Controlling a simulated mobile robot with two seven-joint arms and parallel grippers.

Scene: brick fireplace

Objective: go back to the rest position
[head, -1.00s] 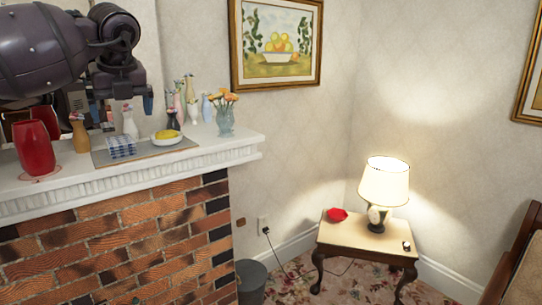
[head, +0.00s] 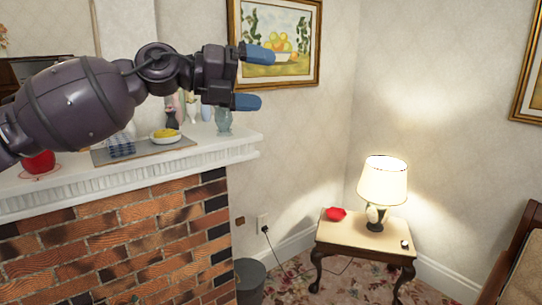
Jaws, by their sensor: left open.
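My left gripper (head: 252,78) is open and empty, with its two blue fingertips apart and pointing right. It is in the air in front of the framed fruit painting and above the right end of the mantel. My left arm comes in from the left and covers much of the mantel top. My right gripper is not in the head view.
The white mantel (head: 130,173) holds a grey tray (head: 185,147) with a bowl (head: 165,136) and a blue-white item (head: 121,145), a red vase (head: 38,162) and partly hidden vases.

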